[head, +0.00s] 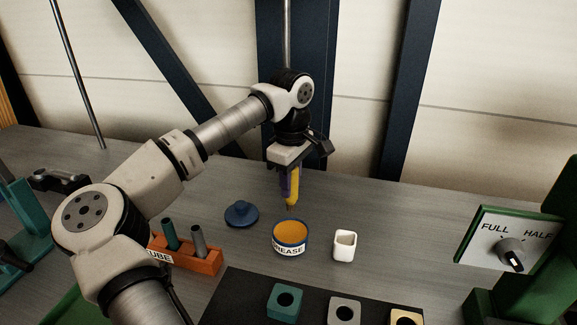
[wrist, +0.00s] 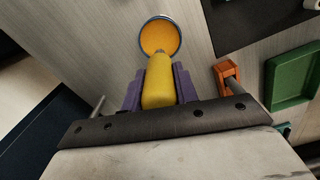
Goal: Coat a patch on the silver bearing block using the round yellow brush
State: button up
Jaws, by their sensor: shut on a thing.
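My gripper (head: 288,183) is shut on the round yellow brush (head: 292,190), with the brush's tip pointing down. The wrist view shows the yellow handle (wrist: 158,88) between the purple fingers. The brush is above and just behind the open grease tin (head: 290,252), a blue-rimmed tin with orange-yellow grease inside; I cannot tell whether the tip touches anything. The silver bearing block (head: 345,312) is on the dark mat at the front, between a teal block (head: 285,302) and a yellow block (head: 406,318). Its lower part is cut off by the picture edge.
An orange rack (head: 188,255) holds a teal and a grey rod. A panel with a FULL/HALF knob (head: 511,252) stands at right. The bench behind the cup is clear.

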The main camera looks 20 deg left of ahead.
aim_at(291, 211)
jog(key=shift+f+b, duration=1.95)
jog(key=shift+f, duration=1.1)
jog(key=shift+s+f+b, duration=0.1)
jog(key=shift+f+b, duration=0.4)
jog(key=shift+f, duration=0.15)
jog(key=shift+r+p, duration=2.3)
jog(key=shift+r, duration=1.3)
